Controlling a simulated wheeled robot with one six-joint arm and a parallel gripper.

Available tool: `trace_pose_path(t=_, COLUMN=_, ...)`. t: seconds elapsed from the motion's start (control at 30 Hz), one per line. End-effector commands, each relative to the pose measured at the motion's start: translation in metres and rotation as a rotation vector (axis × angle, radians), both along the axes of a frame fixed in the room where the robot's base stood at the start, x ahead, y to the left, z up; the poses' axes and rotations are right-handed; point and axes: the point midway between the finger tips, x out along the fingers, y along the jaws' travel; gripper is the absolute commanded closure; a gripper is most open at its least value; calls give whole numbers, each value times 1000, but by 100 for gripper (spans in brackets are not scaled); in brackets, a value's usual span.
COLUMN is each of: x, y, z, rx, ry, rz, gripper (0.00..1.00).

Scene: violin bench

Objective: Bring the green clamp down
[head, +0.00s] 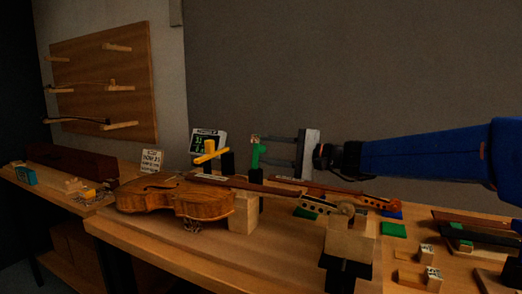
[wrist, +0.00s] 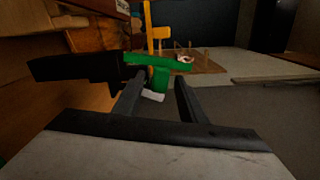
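The green clamp (head: 257,157) stands upright above a black post at the middle of the bench in the head view. In the wrist view the green clamp (wrist: 160,73) shows its long bar on top and its stem below, at the far end of my fingers. My gripper (head: 268,149) reaches in from the right with its fingers level and spread apart. In the wrist view my gripper (wrist: 161,82) has one finger on each side of the clamp's stem, with a gap visible on the right. Whether the left finger touches the clamp is unclear.
A yellow clamp (head: 211,152) stands just left, near a display (head: 207,139). A violin (head: 175,196) lies in front on the left. A second instrument's neck (head: 315,204) rests on a wooden block (head: 350,238). Green and blue pads and small blocks lie to the right.

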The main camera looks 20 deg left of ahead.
Motion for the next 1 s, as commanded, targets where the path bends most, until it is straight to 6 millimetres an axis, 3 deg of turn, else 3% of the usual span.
trace_pose_path(t=0.2, x=0, y=13, z=-1, rx=-1, ry=0, rz=1, gripper=62)
trace_pose_path(t=0.47, x=1, y=14, z=-1, rx=-1, ry=0, rz=0, gripper=62)
trace_pose_path(t=0.63, x=1, y=14, z=-1, rx=-1, ry=0, rz=0, gripper=98)
trace_pose_path(t=1.0, x=-1, y=14, z=0, rx=-3, ry=-30, rz=0, gripper=100)
